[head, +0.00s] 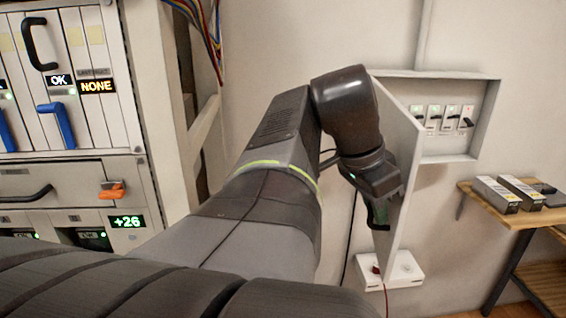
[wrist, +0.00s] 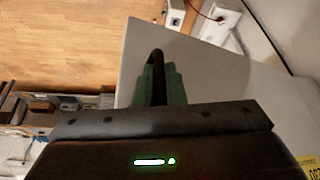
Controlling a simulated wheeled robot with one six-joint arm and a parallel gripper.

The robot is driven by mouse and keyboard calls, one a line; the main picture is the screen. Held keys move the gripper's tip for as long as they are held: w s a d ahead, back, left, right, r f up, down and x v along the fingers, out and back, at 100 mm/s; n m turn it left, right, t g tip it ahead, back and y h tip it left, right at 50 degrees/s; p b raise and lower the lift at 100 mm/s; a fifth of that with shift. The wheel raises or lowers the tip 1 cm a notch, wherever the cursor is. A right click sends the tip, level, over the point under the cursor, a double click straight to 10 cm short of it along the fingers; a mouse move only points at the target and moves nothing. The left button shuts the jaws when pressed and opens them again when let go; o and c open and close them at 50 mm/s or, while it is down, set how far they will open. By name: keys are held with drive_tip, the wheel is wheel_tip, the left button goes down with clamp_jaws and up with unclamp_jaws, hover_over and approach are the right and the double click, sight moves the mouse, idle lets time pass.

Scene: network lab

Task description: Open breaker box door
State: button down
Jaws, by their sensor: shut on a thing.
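The breaker box (head: 484,120) is on the wall at the right in the head view. Its grey door (head: 408,175) stands swung outward, seen nearly edge-on, and several breakers (head: 440,118) show inside the box. In the wrist view the door (wrist: 215,75) is a broad grey panel. My gripper (head: 378,213) is at the door's left face, low on it. In the wrist view its green fingers (wrist: 158,80) are closed around the black door handle (wrist: 155,57). In the head view the handle is hidden by my gripper.
A white wall outlet box (head: 402,270) is below the door. A wooden shelf (head: 528,213) with small boxes (head: 497,194) is at the right. An equipment rack (head: 65,170) with coloured handles fills the left. Bare wall lies between rack and door.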

drive_tip(key=c, duration=1.5)
unclamp_jaws()
drive_tip(key=v, duration=1.4)
drive_tip(key=shift+f, duration=0.1)
drive_tip(key=x, duration=1.4)
drive_tip(key=shift+d, duration=0.1)
drive_tip(key=shift+s, duration=0.1)
